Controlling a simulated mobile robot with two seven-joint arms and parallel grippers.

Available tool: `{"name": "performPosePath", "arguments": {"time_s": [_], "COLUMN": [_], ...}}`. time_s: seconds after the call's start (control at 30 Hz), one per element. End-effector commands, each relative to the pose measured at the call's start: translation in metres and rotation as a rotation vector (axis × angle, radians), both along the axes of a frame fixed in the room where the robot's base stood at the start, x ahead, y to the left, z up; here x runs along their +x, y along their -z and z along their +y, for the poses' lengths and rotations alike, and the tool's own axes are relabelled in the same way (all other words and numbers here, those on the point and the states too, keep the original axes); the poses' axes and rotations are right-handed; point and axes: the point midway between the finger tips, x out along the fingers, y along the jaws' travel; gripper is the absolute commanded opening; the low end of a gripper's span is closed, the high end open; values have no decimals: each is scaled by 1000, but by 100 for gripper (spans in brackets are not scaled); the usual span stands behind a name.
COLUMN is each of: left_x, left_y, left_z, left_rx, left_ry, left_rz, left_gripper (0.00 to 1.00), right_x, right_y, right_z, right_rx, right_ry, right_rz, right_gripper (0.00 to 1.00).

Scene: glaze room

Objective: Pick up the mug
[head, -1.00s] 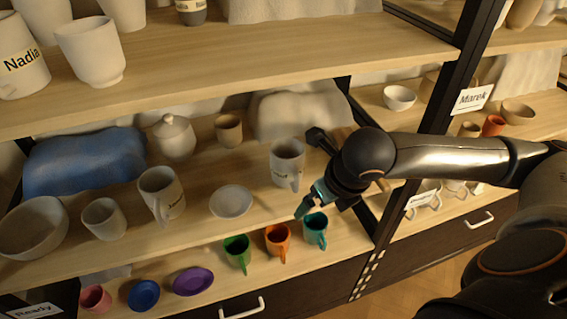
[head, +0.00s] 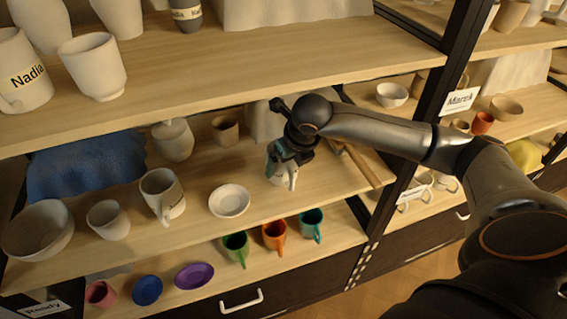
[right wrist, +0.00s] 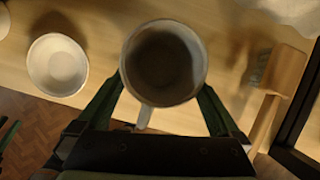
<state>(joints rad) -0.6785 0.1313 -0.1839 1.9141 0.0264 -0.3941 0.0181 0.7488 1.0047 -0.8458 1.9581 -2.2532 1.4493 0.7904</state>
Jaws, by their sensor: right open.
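A pale grey-white mug (head: 279,179) stands upright on the middle shelf, partly hidden by my right gripper (head: 284,158). In the right wrist view the mug (right wrist: 163,62) shows from above, empty inside, its handle pointing toward my gripper's palm. My right gripper (right wrist: 162,98) is open, with one green finger on each side of the mug near its lower edge in that view. I cannot tell whether the fingers touch it.
A white bowl (head: 230,201) stands left of the mug; a second pale mug (head: 161,193) is farther left. A wooden handle (head: 362,166) lies close on the right, near the dark shelf post (head: 440,92). The upper shelf (head: 250,70) overhangs behind. Coloured mugs stand below.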

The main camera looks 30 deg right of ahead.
Motion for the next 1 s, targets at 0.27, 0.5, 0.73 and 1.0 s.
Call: {"name": "performPosePath", "arguments": {"time_s": [0.27, 0.5, 0.73, 1.0], "left_x": [0, 0, 0, 0], "left_y": [-1, -1, -1, -1], "left_z": [0, 0, 0, 0], "left_rx": [0, 0, 0, 0], "left_ry": [0, 0, 0, 0], "left_rz": [1, 1, 1, 1], "left_gripper": [50, 50, 50, 50], "right_x": [7, 7, 7, 7], "right_y": [26, 26, 26, 26], "right_z": [-1, -1, -1, -1], "right_rx": [-2, -2, -1, -1], "right_ry": [-1, -1, -2, -2], "right_rz": [4, 4, 4, 4], "right_gripper": [100, 93, 67, 37]}}
